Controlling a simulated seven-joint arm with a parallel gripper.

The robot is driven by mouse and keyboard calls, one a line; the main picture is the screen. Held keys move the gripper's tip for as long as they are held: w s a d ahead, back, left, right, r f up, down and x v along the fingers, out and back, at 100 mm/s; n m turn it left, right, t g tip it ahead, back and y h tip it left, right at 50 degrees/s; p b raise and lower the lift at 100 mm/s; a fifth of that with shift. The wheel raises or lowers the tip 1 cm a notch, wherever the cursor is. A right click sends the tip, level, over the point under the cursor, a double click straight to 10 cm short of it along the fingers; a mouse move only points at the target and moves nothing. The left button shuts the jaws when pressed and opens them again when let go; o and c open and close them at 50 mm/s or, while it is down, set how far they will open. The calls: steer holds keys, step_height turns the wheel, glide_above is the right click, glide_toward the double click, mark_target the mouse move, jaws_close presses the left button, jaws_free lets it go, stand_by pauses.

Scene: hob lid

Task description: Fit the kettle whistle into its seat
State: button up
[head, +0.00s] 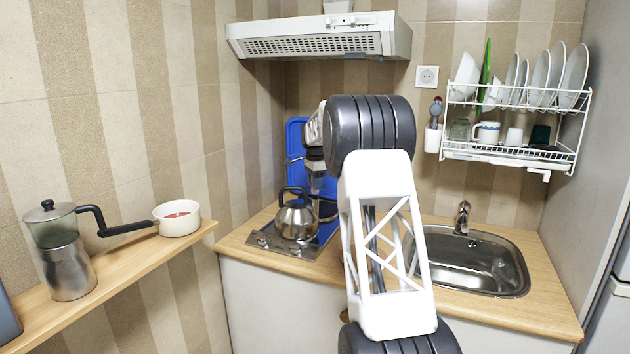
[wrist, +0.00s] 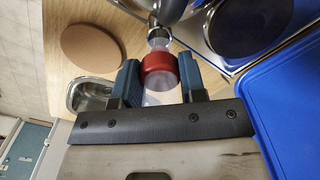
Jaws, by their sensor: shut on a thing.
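The steel kettle (head: 297,221) with a dark arched handle stands on the hob in the head view. Part of its shiny body shows at the top of the wrist view (wrist: 171,10). My gripper (wrist: 160,82) is shut on the whistle (wrist: 158,63), a red band with a pale translucent part between the blue-grey fingers. A small metallic piece, apparently the spout end with the seat (wrist: 158,36), lies just beyond the whistle. I cannot tell whether they touch. In the head view my gripper is right of and above the kettle, largely hidden by my arm.
The hob (head: 268,243) lies under a raised blue lid (head: 296,135), which also fills the right of the wrist view (wrist: 290,105). A round dark burner (wrist: 248,24) and a brown disc (wrist: 91,48) flank the whistle. The sink (head: 480,265) is to the right.

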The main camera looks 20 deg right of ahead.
mark_target(315, 192)
steer(key=shift+f, duration=1.9)
steer(key=shift+r, duration=0.1)
steer(key=o, duration=0.9)
steer(key=shift+r, duration=3.9)
